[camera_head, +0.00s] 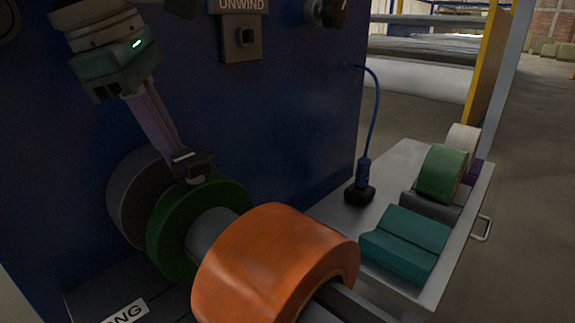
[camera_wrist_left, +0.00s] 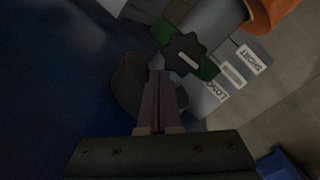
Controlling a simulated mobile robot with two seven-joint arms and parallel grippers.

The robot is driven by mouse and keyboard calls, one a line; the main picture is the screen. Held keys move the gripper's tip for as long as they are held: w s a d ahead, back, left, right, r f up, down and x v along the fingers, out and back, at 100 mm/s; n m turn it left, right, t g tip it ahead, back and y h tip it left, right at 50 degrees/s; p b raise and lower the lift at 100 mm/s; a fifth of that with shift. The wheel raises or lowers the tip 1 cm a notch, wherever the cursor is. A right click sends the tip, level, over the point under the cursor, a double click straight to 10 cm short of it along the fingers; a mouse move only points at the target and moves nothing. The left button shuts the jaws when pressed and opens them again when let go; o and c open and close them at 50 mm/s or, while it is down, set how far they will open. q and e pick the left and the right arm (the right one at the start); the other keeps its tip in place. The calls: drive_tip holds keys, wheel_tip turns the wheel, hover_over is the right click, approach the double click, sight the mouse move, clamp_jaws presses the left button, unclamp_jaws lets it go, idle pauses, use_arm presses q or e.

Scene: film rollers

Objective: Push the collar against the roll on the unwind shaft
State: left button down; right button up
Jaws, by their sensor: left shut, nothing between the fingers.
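The green collar (camera_head: 172,240) with a black knob (camera_head: 194,166) sits around the grey unwind shaft (camera_head: 208,232). The collar (camera_wrist_left: 208,71) and its star-shaped knob (camera_wrist_left: 187,54) also show in the left wrist view. The orange roll (camera_head: 268,258) is on the shaft nearer the camera, with bare grey shaft between it and the collar. A dark grey disc (camera_head: 128,192) lies behind the collar. My left gripper (camera_head: 177,149) reaches down from the upper left, shut and empty, its tips beside the knob on the panel side. I cannot tell whether they touch. My right gripper is out of view.
A dark blue panel (camera_head: 280,120) with an UNWIND sign (camera_head: 241,6) stands behind the shaft. At right, a grey cart (camera_head: 400,160) holds a blue-corded tool (camera_head: 361,185), teal blocks (camera_head: 405,243) and a green roll (camera_head: 441,173). LONG and SHORT labels (camera_wrist_left: 253,59) lie below the shaft.

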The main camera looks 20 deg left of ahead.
sight(200, 166)
use_arm(q)
drive_tip(key=shift+d, duration=0.15)
drive_tip(key=shift+s+d, duration=0.3)
drive_tip(key=shift+d, duration=0.4)
drive_tip(key=shift+s+d, duration=0.3)
drive_tip(key=shift+d, duration=0.4)
drive_tip(key=shift+s+d, duration=0.2)
drive_tip(key=shift+d, duration=0.2)
drive_tip(key=shift+s+d, duration=0.3)
drive_tip(key=shift+d, duration=0.45)
drive_tip(key=shift+s+d, duration=0.3)
drive_tip(key=shift+d, duration=0.55)
idle(0.4)
drive_tip(key=shift+w+a+b, duration=0.2)
drive_tip(key=shift+a+b, duration=0.15)
drive_tip(key=shift+a, duration=0.35)
wheel_tip(200, 166, up, 9)
drive_tip(key=p, duration=0.6)
